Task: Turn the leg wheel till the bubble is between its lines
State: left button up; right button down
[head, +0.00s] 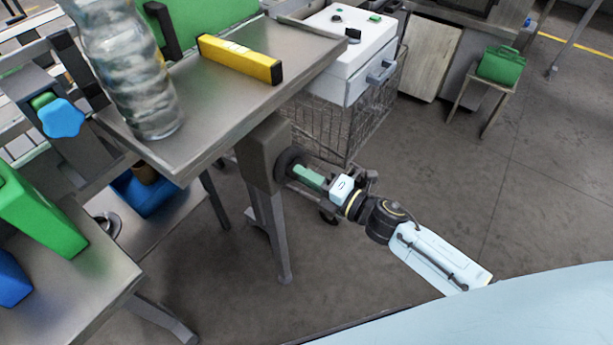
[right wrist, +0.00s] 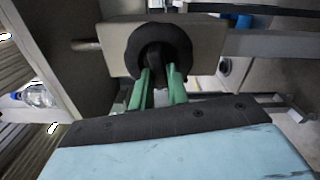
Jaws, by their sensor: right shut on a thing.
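The leg wheel (head: 288,163) is a dark round wheel on the grey leg block under the table's right end. My right gripper (head: 303,174) reaches it with green fingers, and the far ends are partly hidden. In the right wrist view the black wheel (right wrist: 160,52) is straight ahead, with the green fingertips (right wrist: 158,82) closed on its lower part. A yellow spirit level (head: 238,59) with black ends lies on the metal table. Its bubble is too small to make out. My left gripper is not in view.
The metal table (head: 235,105) carries a clear ribbed bottle-like roll (head: 125,65). A white control box (head: 350,50) stands over a wire cage behind. A green box (head: 500,65) sits on a stool at the right. The floor to the right is clear.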

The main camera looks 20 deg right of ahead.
dwell(0.4)
jog(key=c, duration=1.4)
grip_release()
jog(key=shift+o, duration=0.2)
jog(key=v, duration=1.3)
jog(key=shift+s+b, duration=0.15)
jog(key=shift+b, duration=0.2)
jog(key=shift+d, duration=0.1)
jog(key=s+d+f+m+g+h, duration=0.1)
jog(key=s+d+f+m+h, duration=0.15)
jog(key=f+m, duration=0.45)
jog(key=s+d+f+m+g+h, duration=0.1)
jog(key=d+f+m+h, duration=0.25)
jog(key=f, duration=0.65)
jog(key=s+d+f+m+g+h, duration=0.1)
jog(key=s+d+f+m+h, duration=0.2)
jog(key=f, duration=0.6)
jog(key=s+a+f+m+g, duration=0.2)
jog(key=s+f+m+g, duration=0.1)
jog(key=s, duration=0.5)
jog(key=s+a+f+m+g+h, duration=0.1)
jog(key=s+f+m+g, duration=0.2)
jog(key=s+f+m, duration=0.2)
jog(key=s+a+f+m+g+h, duration=0.1)
jog(key=s+f+m+g, duration=0.3)
jog(key=s+f, duration=0.5)
jog(key=s+a, duration=0.1)
jog(key=s, duration=0.2)
jog(key=shift+s+a, duration=0.2)
jog(key=shift+a, duration=0.1)
